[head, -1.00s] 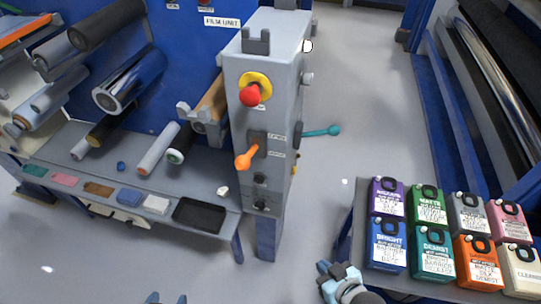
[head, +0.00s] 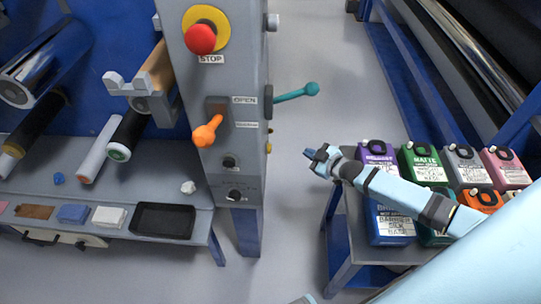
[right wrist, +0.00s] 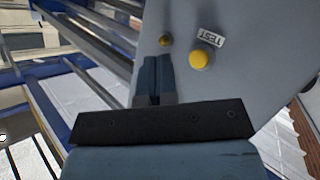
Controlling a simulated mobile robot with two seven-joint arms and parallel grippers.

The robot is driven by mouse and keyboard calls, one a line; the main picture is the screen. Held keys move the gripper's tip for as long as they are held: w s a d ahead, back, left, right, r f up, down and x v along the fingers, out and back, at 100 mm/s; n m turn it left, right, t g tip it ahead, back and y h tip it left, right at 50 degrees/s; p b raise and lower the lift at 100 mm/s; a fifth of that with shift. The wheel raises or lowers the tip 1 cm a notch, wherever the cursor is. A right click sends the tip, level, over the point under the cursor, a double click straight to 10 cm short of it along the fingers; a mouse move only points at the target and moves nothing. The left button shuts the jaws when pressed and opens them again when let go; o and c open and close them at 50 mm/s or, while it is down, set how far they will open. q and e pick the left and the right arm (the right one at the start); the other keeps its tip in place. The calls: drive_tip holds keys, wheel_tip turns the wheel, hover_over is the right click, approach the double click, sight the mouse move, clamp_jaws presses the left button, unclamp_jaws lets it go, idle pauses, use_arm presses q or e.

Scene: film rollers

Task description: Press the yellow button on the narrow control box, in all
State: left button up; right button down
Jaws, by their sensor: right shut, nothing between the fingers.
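The narrow grey control box (head: 187,75) stands upright left of centre in the head view. Its right side face is seen edge-on there, with a small yellow part (head: 268,148) just showing. In the right wrist view that face fills the upper middle, with a round yellow button (right wrist: 201,59) beside a "TEST" label and a smaller yellow-brown knob (right wrist: 166,41) to its left. My right gripper (head: 310,153) is shut and empty, to the right of the box and apart from it. Its fingers (right wrist: 155,75) show below and left of the yellow button.
A red stop button (head: 201,39) on a yellow ring and an orange lever (head: 207,131) are on the box front. A teal-knobbed lever (head: 297,92) sticks out right, above my right gripper. Several ink cans (head: 389,225) stand on a table (head: 345,245) under my right arm.

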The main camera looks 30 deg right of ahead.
drive_tip(key=shift+w+d, duration=0.3)
drive_tip(key=shift+d, duration=0.1)
drive_tip(key=shift+a, duration=0.15)
drive_tip(key=w+a, duration=0.4)
drive_tip(key=a, duration=0.3)
drive_tip(key=shift+w+a+b, duration=0.15)
drive_tip(key=shift+w+b, duration=0.15)
drive_tip(key=shift+b, duration=0.15)
idle(0.4)
idle(0.7)
idle(0.5)
drive_tip(key=shift+r, duration=0.1)
